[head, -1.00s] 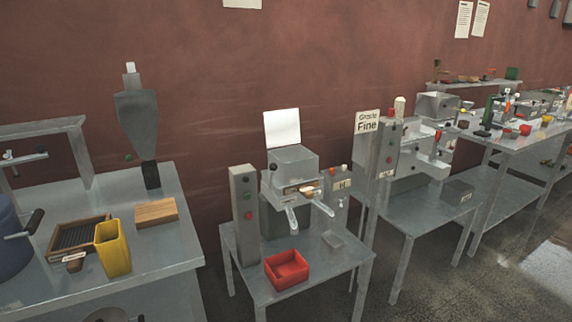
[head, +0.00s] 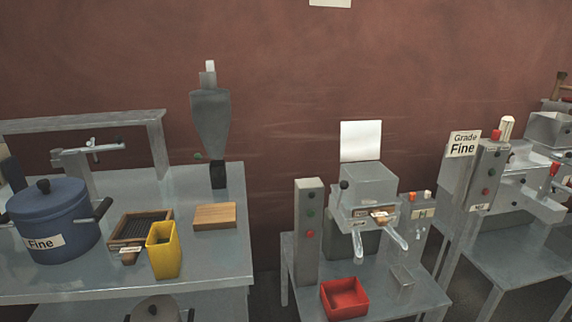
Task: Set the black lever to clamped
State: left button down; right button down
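No part clearly reads as the black lever, and no clamped marking is legible. A small black knob (head: 344,184) shows at the left side of a grey machine (head: 370,182) with two pale spouts (head: 396,238), on the middle table. A dark grey funnel-shaped hopper (head: 210,115) stands on a black base (head: 218,174) at the back of the left table. A metal fixture with an arm (head: 95,146) stands behind the blue pot; its details are too small to tell. Neither of my grippers is in view.
The left table (head: 215,262) holds a blue pot (head: 60,215) marked Fine, a dark tray (head: 137,229), a yellow container (head: 163,252) and a wooden block (head: 214,216). A red bin (head: 344,298) and a button post (head: 308,230) stand on the middle table. A Grade Fine sign (head: 463,144) is at right.

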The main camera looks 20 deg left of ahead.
aim_at(344, 184)
jog(key=u, duration=0.2)
jog(key=i, duration=1.35)
jog(key=z, duration=0.75)
